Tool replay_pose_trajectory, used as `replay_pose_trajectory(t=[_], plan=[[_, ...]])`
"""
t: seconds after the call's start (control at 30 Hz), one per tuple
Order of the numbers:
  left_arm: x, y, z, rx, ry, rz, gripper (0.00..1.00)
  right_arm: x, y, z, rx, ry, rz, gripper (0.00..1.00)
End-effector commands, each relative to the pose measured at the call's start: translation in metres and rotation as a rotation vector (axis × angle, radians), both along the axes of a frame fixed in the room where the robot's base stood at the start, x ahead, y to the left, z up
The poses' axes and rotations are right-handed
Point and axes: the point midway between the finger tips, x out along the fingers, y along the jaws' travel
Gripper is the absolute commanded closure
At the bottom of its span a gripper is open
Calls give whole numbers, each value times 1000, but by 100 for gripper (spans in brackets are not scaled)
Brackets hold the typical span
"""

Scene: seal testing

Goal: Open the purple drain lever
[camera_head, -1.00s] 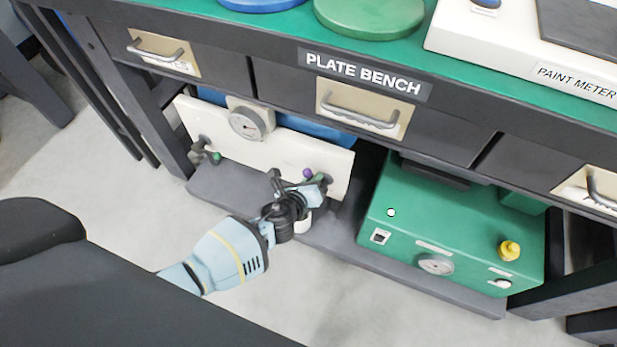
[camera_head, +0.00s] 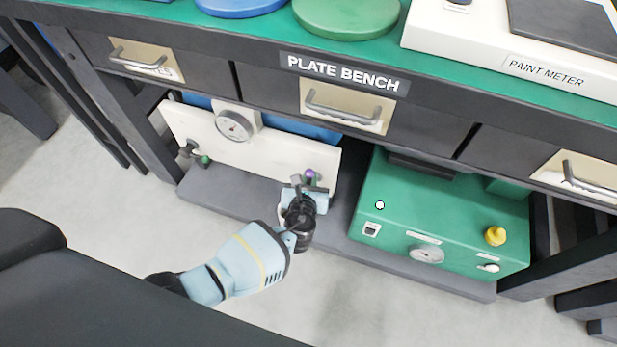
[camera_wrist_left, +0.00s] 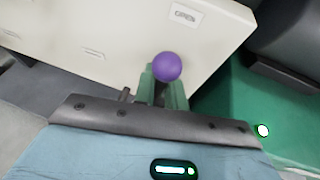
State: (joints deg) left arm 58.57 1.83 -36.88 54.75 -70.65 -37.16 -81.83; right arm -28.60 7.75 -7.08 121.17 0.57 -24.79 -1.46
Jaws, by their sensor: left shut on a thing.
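The purple drain lever shows as a round purple knob (camera_head: 310,174) at the lower right of a white panel (camera_head: 250,150) under the bench. In the left wrist view the purple knob (camera_wrist_left: 167,67) sits between the tips of my left gripper's two green-grey fingers (camera_wrist_left: 163,88). My left gripper (camera_head: 308,186) is shut on the knob, and its fingers hide the lever's stem. An "OPEN" label (camera_wrist_left: 185,15) is on the panel above and right of the knob. My right gripper is not in view.
A green-tipped valve (camera_head: 204,160) is at the panel's left end, and a round gauge (camera_head: 234,126) is at its top. A green box (camera_head: 450,205) with a yellow knob stands right of the panel. Drawers with handles (camera_head: 343,107) hang above. The floor in front is clear.

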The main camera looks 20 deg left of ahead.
Motion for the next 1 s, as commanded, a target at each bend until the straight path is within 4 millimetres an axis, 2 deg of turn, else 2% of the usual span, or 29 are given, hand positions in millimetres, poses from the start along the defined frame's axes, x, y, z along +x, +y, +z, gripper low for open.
replay_pose_trajectory(t=[0.37,0.4,0.53,0.83,1.0], plan=[[-1,-1,-1,11,1,-5,100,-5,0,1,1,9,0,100],[-1,-1,-1,11,2,-5,82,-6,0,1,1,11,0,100],[-1,-1,-1,9,2,-4,66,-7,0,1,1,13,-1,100],[-2,-1,1,7,0,-3,66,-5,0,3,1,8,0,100],[-18,-3,10,7,0,-3,66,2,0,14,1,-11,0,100]])
